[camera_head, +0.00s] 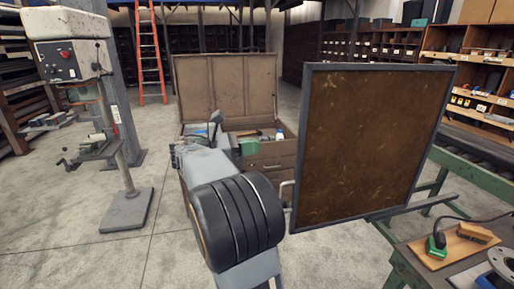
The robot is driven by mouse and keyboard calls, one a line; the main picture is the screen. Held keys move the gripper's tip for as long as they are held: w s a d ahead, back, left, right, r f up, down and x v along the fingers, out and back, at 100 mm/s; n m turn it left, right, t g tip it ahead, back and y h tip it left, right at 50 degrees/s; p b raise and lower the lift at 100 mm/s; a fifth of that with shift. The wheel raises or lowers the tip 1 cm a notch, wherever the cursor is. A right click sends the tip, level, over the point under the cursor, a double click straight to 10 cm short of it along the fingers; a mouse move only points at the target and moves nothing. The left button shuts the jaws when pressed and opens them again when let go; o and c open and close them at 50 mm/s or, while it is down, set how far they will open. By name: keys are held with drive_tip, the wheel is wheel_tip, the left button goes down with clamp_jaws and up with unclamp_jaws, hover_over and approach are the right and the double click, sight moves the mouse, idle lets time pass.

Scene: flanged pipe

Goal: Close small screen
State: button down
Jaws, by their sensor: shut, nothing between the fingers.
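The small screen, a brown, scuffed panel in a dark grey frame (375,140), stands upright and turned at an angle on the right. A pale bent metal bar shows at its lower left edge, partly behind my arm. My arm rises from the bottom middle, with a large black ribbed joint in front. My gripper (215,122) is small and dark at the arm's far end, left of the screen and apart from it. It is shut and appears empty. The fingertips are hard to make out against the chest behind.
A brown chest (265,165) with its lid raised and tools inside stands behind my arm. A drill press (75,60) is at left. A green-framed bench (440,275) with a brush (474,233) is at lower right.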

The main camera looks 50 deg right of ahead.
sight(299, 141)
drive_tip(key=p+x, duration=0.1)
drive_tip(key=x, duration=1)
drive_tip(key=shift+s+d, duration=0.15)
drive_tip(key=shift+d, duration=0.1)
drive_tip(key=shift+d, duration=0.1)
